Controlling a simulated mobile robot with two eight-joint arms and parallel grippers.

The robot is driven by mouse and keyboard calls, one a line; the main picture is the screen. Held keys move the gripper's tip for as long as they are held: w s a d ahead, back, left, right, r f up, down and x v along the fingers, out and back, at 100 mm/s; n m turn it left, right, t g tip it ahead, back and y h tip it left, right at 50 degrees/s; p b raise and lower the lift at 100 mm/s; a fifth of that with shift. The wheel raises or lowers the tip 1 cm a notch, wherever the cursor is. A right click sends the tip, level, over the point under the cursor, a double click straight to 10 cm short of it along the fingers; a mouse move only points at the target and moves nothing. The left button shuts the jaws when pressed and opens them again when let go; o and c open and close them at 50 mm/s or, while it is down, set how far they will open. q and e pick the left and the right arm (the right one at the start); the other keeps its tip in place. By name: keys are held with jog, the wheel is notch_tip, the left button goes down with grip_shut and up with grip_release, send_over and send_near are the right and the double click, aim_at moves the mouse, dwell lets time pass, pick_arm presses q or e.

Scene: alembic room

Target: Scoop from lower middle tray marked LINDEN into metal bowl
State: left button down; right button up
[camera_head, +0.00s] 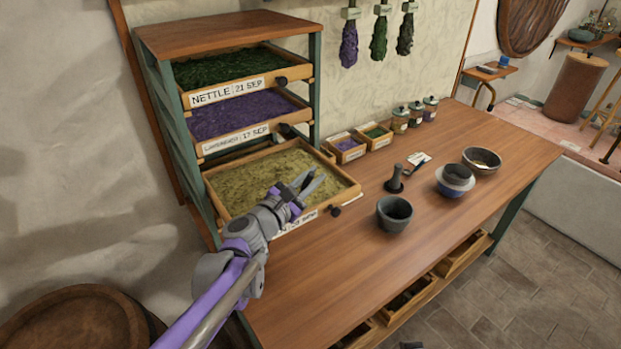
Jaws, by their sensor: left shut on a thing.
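The lowest of the rack's trays (222,207) is pulled out and full of yellow-green dried herb (255,178). Its front label (296,222) is mostly hidden by my left arm, so I cannot read the name. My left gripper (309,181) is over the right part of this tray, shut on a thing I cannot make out. No scoop shows clearly. A round grey bowl (482,161) with something pale inside stands toward the table's far right; I cannot be sure it is the metal one. My right gripper is not in view.
Nettle (238,97) and purple (235,136) trays sit above. On the table (350,285) stand a dark mortar (394,215), a pestle (395,180), stacked bowls (455,181), small boxes (346,150) and jars (415,115). The front of the tabletop is clear.

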pick_arm(q)
jog(key=shift+r, duration=0.1)
notch_tip(320, 180, up, 6)
jog(key=p, duration=0.3)
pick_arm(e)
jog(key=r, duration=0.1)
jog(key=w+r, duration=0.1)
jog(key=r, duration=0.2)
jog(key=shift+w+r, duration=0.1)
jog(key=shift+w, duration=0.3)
pick_arm(q)
jog(key=shift+s, duration=0.1)
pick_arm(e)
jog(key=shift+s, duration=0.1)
